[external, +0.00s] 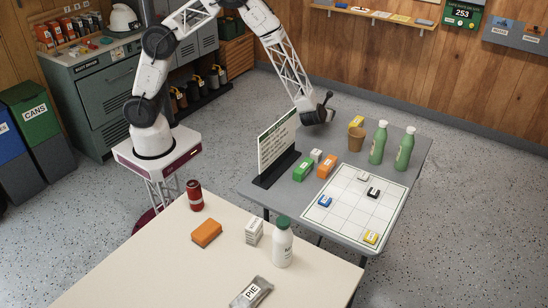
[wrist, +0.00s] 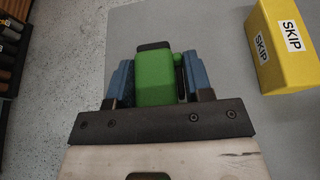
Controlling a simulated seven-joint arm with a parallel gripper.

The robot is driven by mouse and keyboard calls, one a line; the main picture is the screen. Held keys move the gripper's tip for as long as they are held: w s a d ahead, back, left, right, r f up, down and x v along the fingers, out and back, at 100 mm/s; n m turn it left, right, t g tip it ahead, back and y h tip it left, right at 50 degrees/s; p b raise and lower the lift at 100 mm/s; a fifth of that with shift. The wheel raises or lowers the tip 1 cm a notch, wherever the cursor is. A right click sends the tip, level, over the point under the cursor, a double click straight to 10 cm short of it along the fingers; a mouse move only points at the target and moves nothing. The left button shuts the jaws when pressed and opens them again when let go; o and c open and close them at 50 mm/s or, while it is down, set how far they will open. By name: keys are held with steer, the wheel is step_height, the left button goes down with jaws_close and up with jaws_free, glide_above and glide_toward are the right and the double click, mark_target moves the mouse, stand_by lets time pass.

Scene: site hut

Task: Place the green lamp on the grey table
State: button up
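The green lamp (wrist: 154,80), with a dark top end, sits between the blue fingers of my gripper (wrist: 158,68) in the wrist view. The fingers close on it from both sides. The grey table (wrist: 220,40) shows beneath and beyond it. In the external view my gripper (external: 318,118) is low at the far left edge of the grey table (external: 263,188), behind the upright sign. The lamp cannot be made out there. Whether it touches the tabletop I cannot tell.
A yellow SKIP box (wrist: 285,45) stands right of my gripper. The sign (external: 277,143), a brown cup (external: 356,140), two green bottles (external: 378,145), small green (external: 303,169) and orange (external: 326,166) boxes and a gridded board (external: 345,215) occupy the table. Floor (wrist: 60,60) lies left.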

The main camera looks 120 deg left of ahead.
steer(key=shift+f, duration=1.65)
steer(key=shift+f, duration=0.15)
steer(key=o, duration=0.6)
steer(key=shift+r, duration=0.2)
steer(key=v, duration=0.5)
steer(key=shift+d, duration=0.1)
steer(key=shift+r, duration=3.4)
